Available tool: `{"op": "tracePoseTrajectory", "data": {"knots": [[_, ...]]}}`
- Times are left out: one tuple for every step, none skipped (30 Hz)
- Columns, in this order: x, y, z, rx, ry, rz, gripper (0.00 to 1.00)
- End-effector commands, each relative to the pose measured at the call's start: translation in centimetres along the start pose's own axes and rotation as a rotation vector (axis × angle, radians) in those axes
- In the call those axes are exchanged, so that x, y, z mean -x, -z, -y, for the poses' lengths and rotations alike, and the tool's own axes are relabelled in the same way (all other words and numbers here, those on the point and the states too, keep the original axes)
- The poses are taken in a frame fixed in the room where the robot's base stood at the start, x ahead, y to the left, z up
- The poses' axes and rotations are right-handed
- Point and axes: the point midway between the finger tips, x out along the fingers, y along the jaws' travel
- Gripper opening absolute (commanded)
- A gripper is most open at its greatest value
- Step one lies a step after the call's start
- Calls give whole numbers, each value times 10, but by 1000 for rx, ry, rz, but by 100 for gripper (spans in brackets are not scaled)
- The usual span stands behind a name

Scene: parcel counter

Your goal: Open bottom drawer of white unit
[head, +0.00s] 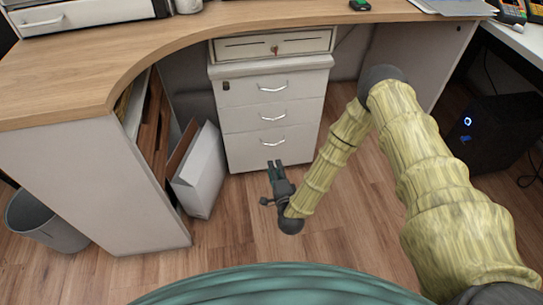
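The white drawer unit (245,95) stands under the desk, with three handled drawers stacked one above another. Its bottom drawer (240,152) is shut, flush with the front. The bottom drawer's curved silver handle (272,142) is near its top edge. My gripper (275,163) is dark, with its fingers pointing away from me towards the bottom drawer. It overlaps the drawer's lower edge in the picture, below the handle, and appears apart from the handle. The fingers look spread with a small gap and nothing between them.
The curved wooden desk (120,62) runs above the unit. A white box file (200,172) leans left of the unit. A grey bin (48,222) is at far left, a black computer (492,132) at right. The wooden floor (340,225) before the unit is clear.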

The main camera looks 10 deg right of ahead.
Motion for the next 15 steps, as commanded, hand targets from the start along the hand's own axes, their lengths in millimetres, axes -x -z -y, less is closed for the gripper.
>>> {"op": "tracePoseTrajectory", "data": {"knots": [[-5, 3, -9, -23, 25, -11, 30], [-7, 4, -9, -37, 39, -17, 30], [-9, 6, -9, -51, 54, -24, 30], [-10, 7, -9, -60, 63, -28, 30], [-12, 8, -9, -67, 70, -31, 30], [-12, 9, -8, -74, 78, -34, 30], [-13, 9, -8, -77, 82, -35, 30], [-14, 10, -7, -79, 85, -36, 30], [-16, 10, -7, -81, 87, -37, 30], [-18, 10, -7, -82, 87, -37, 30], [-20, 10, -6, -82, 87, -36, 30], [-24, 10, -6, -81, 87, -36, 30], [-28, 10, -6, -81, 88, -36, 30], [-32, 10, -6, -81, 89, -36, 30], [-38, 10, -6, -81, 89, -35, 30]]}}
